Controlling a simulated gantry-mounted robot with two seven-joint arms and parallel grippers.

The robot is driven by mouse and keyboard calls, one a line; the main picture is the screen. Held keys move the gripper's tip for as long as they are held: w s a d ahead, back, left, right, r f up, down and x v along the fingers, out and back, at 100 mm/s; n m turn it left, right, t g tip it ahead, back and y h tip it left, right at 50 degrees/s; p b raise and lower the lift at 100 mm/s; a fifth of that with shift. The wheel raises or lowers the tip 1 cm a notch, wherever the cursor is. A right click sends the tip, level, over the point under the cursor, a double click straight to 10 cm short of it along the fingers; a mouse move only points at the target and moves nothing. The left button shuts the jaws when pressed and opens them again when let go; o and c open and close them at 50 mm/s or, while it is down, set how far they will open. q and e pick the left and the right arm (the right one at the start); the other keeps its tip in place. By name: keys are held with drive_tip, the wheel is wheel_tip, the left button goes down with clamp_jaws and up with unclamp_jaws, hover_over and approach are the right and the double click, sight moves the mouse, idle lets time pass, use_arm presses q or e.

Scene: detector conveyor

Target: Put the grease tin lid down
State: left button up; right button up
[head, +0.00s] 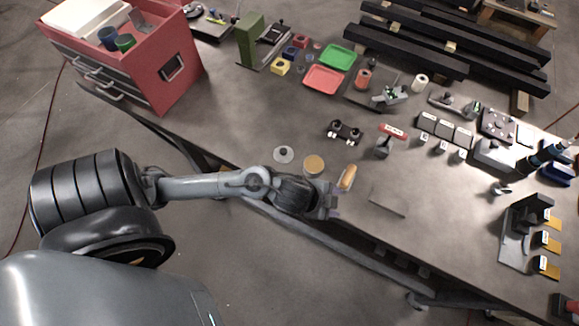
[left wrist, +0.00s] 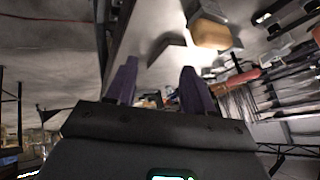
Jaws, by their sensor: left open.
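A pale grey round lid (head: 283,154) with a small dark knob lies flat on the bench near its front edge. Just right of it stands a round tin (head: 314,165) with a tan top surface. My left gripper (head: 331,206) is at the bench's front edge, right of and nearer than the lid and tin, apart from both. In the left wrist view its two purple fingers (left wrist: 158,88) stand apart with nothing held between them. I cannot make out the lid in that view. My right gripper is out of view.
An orange-tan block-like item (head: 347,177) lies just beyond my left gripper. A thin grey plate (head: 387,204) lies to the right. A small black wheeled item (head: 344,132) and a red-topped stand (head: 391,132) are farther back. A red drawer cabinet (head: 130,55) stands at the left.

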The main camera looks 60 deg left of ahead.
use_arm(q)
drive_tip(key=s+a+n+g+y, duration=0.1)
drive_tip(key=s+a+n+g, duration=0.2)
drive_tip(key=s+n, duration=0.4)
drive_tip(key=s+g, duration=0.1)
drive_tip(key=s, duration=0.4)
drive_tip(key=shift+r+y, duration=0.3)
drive_tip(key=shift+r, duration=0.05)
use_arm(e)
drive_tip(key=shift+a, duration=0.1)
use_arm(q)
drive_tip(key=shift+a, duration=0.1)
